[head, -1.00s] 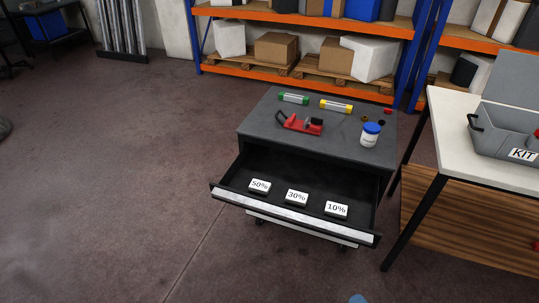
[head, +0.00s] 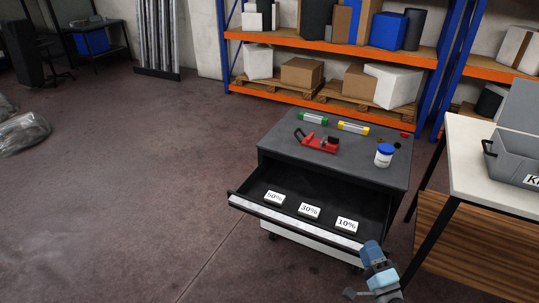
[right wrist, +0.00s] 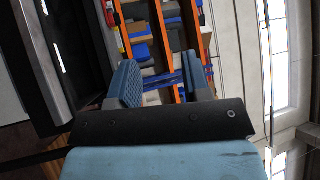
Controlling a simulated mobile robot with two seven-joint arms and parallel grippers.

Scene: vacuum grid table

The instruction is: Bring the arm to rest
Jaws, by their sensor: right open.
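My right gripper (head: 372,252) shows in the head view in front of the open drawer's right corner, with part of my arm below it. In the right wrist view its two fingers (right wrist: 163,78) are spread apart with nothing between them. The wheeled cabinet (head: 385,166) has its top drawer (head: 290,222) pulled out. Three white labelled blocks lie in the drawer: 50% (head: 274,198), 30% (head: 309,210) and 10% (head: 347,224). My left gripper is not in view.
A white table (head: 478,170) with a grey kit box (head: 515,165) stands right.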

